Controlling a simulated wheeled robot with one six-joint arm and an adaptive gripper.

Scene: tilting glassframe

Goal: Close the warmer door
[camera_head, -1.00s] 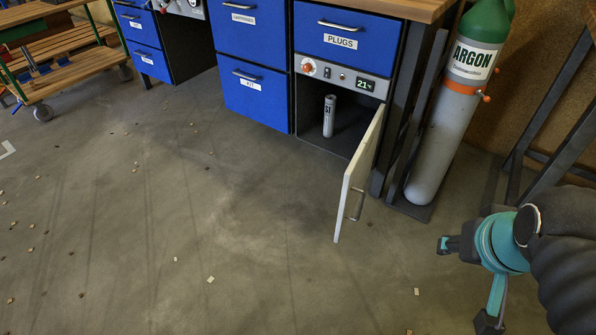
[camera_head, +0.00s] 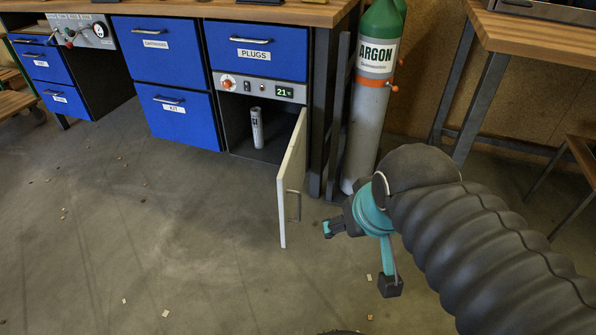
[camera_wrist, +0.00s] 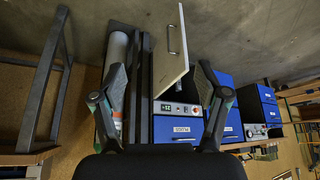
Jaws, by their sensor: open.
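The warmer door (camera_head: 292,178) is a pale panel with a metal handle (camera_head: 296,205). It stands swung open, hinged at the right side of the warmer (camera_head: 261,90) under the PLUGS drawer. A grey cylinder (camera_head: 257,128) stands upright inside the open compartment. My gripper (camera_head: 357,259) is to the right of the door, apart from it, with its fingers spread and empty. In the wrist view the door (camera_wrist: 168,58) shows upside down, between and beyond my open fingers (camera_wrist: 163,92), with its handle visible.
A green and grey argon cylinder (camera_head: 374,95) stands right of the cabinet, behind my gripper. A wooden-topped table (camera_head: 535,45) is at the right. The floor (camera_head: 180,230) in front of the door is clear except for small scraps.

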